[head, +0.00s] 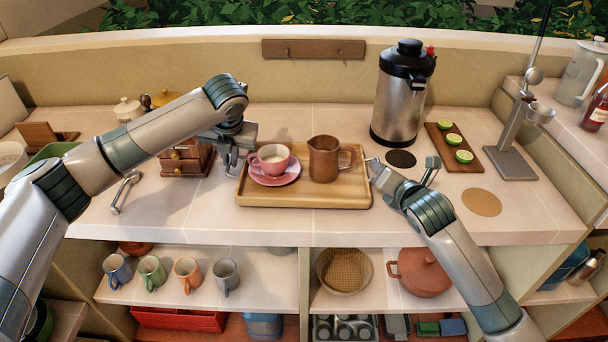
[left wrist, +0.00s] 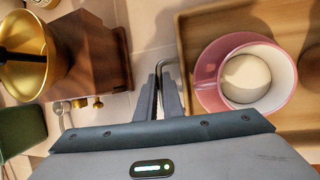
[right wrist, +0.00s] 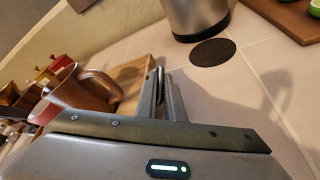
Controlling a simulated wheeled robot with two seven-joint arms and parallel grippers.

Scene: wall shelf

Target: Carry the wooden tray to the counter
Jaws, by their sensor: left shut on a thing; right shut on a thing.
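The wooden tray (head: 300,200) is level on or just above the pale tiled counter (head: 190,215); I cannot tell if it touches. On it stand a pink cup (head: 270,157) on a pink saucer (head: 275,177) and a brown pitcher (head: 323,160), both upright. My left gripper (head: 234,166) is shut on the tray's thin metal handle at its left end; the handle shows between the fingers in the left wrist view (left wrist: 162,75). My right gripper (head: 374,168) is shut on the handle at the right end, largely hidden by the fingers in the right wrist view (right wrist: 160,85).
A steel urn (head: 400,100) stands behind right, near a dark round mat (head: 401,159) and a board of lime halves (head: 455,150). A wooden grinder (head: 186,160) is close left of my left gripper. Mugs, a basket (head: 344,270) and a pot (head: 420,272) fill the shelf below.

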